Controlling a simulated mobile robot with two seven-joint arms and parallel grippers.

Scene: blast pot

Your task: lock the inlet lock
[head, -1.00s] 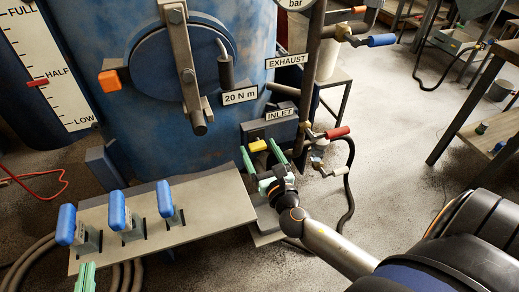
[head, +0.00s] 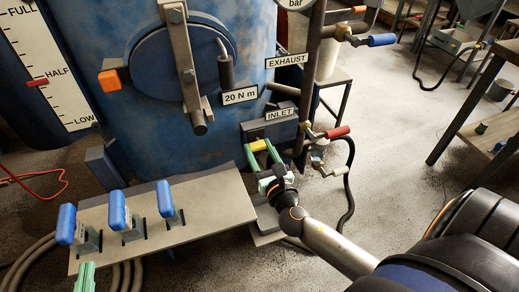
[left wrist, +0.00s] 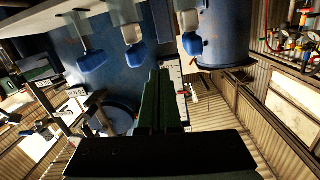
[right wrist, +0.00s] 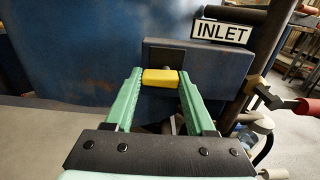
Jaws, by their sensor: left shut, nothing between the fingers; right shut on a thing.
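The inlet lock has a yellow block (head: 259,145) on a grey-blue housing (right wrist: 225,72), under the INLET sign (head: 280,113). My right gripper (head: 265,153) is shut on the yellow block. In the right wrist view the yellow block (right wrist: 160,77) sits between the green fingertips, touching both. The rest of the lock behind the block is partly hidden by the fingers. My left gripper (head: 85,275) is shut and empty at the bottom left of the head view. Its closed fingers also show in the left wrist view (left wrist: 158,100).
A metal shelf with blue-handled levers (head: 125,212) stands left of my right gripper. A red-handled valve (head: 332,132) and a black hose are close on its right. The blue tank (head: 160,120) stands behind. The floor to the right is mostly clear.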

